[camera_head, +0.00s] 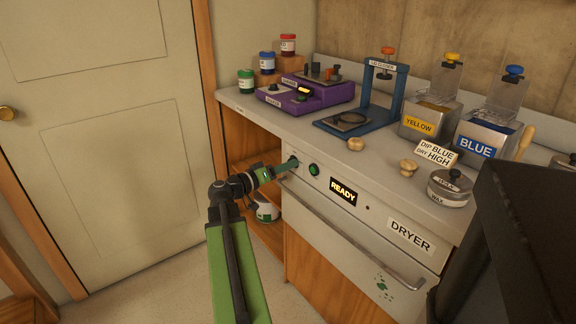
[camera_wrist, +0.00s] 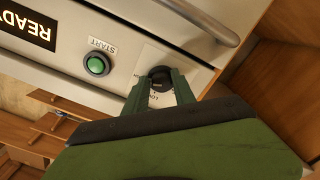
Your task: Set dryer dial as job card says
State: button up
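The job card (camera_head: 436,152) on the counter reads "DIP BLUE DRY HIGH". The dryer (camera_head: 345,226) is built in below the counter, with a lit "READY" display (camera_head: 343,192) and a green START button (camera_head: 314,169). My gripper (camera_head: 293,162) is at the left end of its panel. In the wrist view the dark dial (camera_wrist: 160,77) sits between my two fingertips, one on each side. Whether they touch it is too small to tell. A partly covered label, apparently "LOW", shows beside the dial. The dial's setting cannot be read.
The START button is close beside my fingers in the wrist view (camera_wrist: 97,64). The dryer's handle bar (camera_head: 345,246) runs below the panel. Yellow (camera_head: 420,124) and blue (camera_head: 476,147) containers, a wax jar (camera_head: 449,190) and a purple device (camera_head: 305,96) stand on the counter.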

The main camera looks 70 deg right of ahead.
jog(key=o, duration=0.4)
jog(key=shift+c, duration=0.2)
jog(key=v, duration=1.7)
jog(key=shift+a, duration=0.25)
jog(key=shift+w, duration=0.15)
